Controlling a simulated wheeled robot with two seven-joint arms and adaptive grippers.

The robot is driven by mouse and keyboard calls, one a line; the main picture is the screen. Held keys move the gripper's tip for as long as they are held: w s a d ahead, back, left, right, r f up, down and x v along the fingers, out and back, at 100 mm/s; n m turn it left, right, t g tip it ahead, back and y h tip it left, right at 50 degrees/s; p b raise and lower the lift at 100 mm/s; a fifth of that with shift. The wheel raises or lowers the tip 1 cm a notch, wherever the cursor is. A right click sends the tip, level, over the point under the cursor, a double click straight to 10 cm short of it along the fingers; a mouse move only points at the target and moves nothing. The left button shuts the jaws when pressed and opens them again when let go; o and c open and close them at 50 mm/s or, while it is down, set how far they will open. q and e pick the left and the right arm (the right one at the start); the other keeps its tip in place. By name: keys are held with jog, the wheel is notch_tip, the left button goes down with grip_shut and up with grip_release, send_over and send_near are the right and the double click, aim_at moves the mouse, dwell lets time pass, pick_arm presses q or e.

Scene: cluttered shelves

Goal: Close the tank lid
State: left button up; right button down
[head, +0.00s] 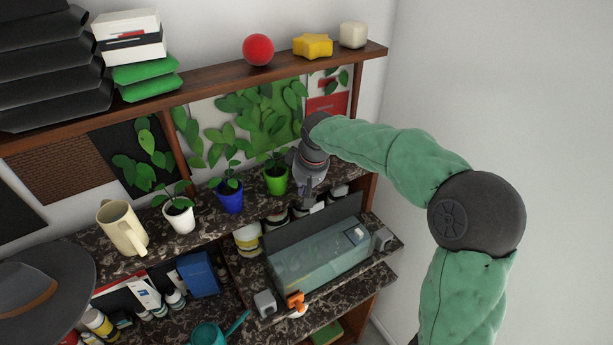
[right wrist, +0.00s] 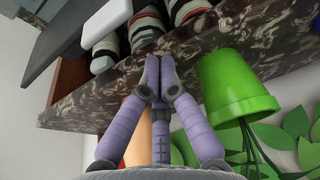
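The glass tank (head: 318,268) stands on the lower speckled shelf in the head view. Its dark lid (head: 290,236) stands raised along the tank's back edge, so the tank is open. My right gripper (head: 308,198) is above and behind the lid, near the upper shelf's front edge and the green pot. In the right wrist view its purple fingers (right wrist: 157,68) meet at the tips, with nothing seen between them. A dark grey panel (right wrist: 62,38), which looks like the lid, is at the upper left there, apart from the fingers. My left gripper is out of view.
A green pot (head: 276,181), a blue pot (head: 230,198) and a white pot (head: 179,217) with plants line the upper shelf beside a cream mug (head: 123,228). Striped jars (right wrist: 145,30) stand behind the lid. Grey blocks flank the tank, with an orange item (head: 295,301) in front.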

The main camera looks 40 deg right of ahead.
jog(key=s, duration=0.3)
jog(key=shift+s+a+r, duration=0.15)
jog(key=shift+s+r, duration=0.1)
jog(key=shift+s, duration=0.1)
